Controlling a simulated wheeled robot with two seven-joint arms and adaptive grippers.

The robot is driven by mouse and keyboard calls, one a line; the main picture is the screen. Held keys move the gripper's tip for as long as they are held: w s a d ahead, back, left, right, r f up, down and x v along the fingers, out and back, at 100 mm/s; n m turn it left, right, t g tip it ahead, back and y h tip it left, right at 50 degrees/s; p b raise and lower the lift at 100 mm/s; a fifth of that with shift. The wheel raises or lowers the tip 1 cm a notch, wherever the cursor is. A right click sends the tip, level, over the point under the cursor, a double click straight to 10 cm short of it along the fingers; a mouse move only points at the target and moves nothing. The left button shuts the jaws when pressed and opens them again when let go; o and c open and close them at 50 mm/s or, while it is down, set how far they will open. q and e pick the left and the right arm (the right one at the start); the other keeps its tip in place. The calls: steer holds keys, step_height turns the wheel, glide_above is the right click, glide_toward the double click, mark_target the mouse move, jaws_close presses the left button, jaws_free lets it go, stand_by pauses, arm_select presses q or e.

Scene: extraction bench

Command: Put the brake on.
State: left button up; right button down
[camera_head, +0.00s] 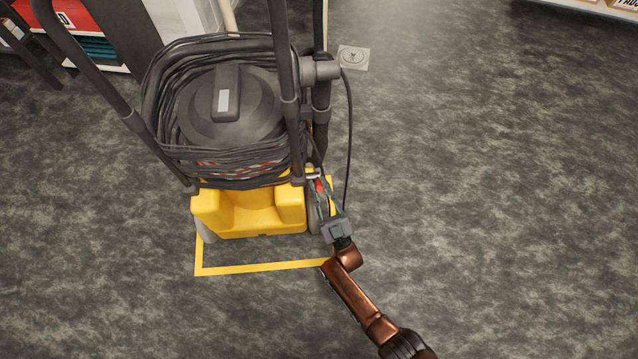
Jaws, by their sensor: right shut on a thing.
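A wheeled extraction machine with a yellow base (250,215) and a dark round lid (228,108) stands inside a yellow floor outline. A small red part (319,185), which looks like the brake lever, sits at the base's right side by the right wheel (317,220). My right gripper (319,188) reaches up from below and is shut on this red part; its fingers partly hide it. Whether the brake is on or off cannot be told. My left gripper is not in view.
A black cable (205,165) is coiled around the machine, and a loose length (349,140) hangs at its right. Grey handle tubes (95,75) rise toward me. A floor drain (353,58) lies behind. The floor to the right is clear.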

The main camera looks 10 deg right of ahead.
stand_by(0.4)
steer(key=c, duration=1.8)
jaws_free()
steer(key=v, duration=1.2)
steer(key=shift+f, duration=0.15)
